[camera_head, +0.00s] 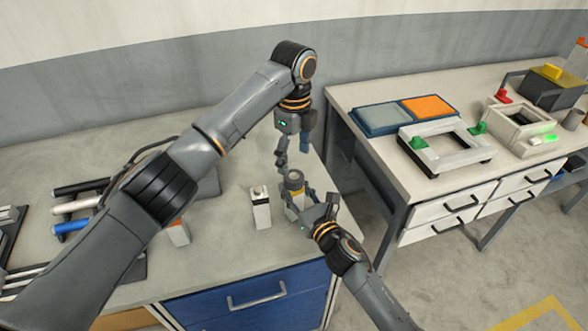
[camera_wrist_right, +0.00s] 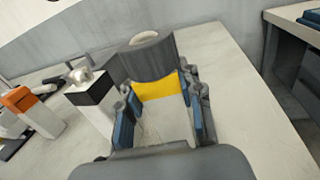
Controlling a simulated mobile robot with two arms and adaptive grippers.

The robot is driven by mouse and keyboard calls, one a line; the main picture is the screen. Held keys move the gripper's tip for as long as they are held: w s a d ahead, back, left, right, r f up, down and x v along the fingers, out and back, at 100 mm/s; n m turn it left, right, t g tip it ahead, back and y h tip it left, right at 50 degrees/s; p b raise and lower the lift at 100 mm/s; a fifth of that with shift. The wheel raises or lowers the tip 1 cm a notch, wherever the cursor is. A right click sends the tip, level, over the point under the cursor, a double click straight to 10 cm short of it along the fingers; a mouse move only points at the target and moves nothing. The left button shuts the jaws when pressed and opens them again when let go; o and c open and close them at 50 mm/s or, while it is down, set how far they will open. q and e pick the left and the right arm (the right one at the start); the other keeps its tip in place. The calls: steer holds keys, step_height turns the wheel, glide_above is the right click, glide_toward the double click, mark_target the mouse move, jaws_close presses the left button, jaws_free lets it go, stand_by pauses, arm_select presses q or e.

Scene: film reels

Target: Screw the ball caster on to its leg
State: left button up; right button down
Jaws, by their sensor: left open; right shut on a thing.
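A white block-like leg with a yellow band (camera_wrist_right: 158,92) stands between the fingers of my right gripper (camera_wrist_right: 160,118), which is shut on it. It also shows in the head view (camera_head: 291,197), partly hidden by that gripper. A grey round piece with a pale top, seemingly the ball caster (camera_head: 294,179), sits on top of the leg; it also shows in the right wrist view (camera_wrist_right: 147,58). I cannot tell how tightly it is seated. My left gripper (camera_head: 293,146) points down, open and empty, just above the caster and apart from it.
A white post with a black band and metal knob (camera_head: 260,208) stands just left of the held leg. An orange-banded post (camera_head: 178,232) is further left, beside my left arm. Cylinders on a rack (camera_head: 75,208) lie far left. A second table (camera_head: 350,97) stands right, across a gap.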

arm_select(q)
step_height(320, 180, up, 5)
steer(key=shift+r, duration=0.2)
arm_select(e)
steer(key=c, duration=0.8)
jaws_free()
steer(key=v, duration=1.2)
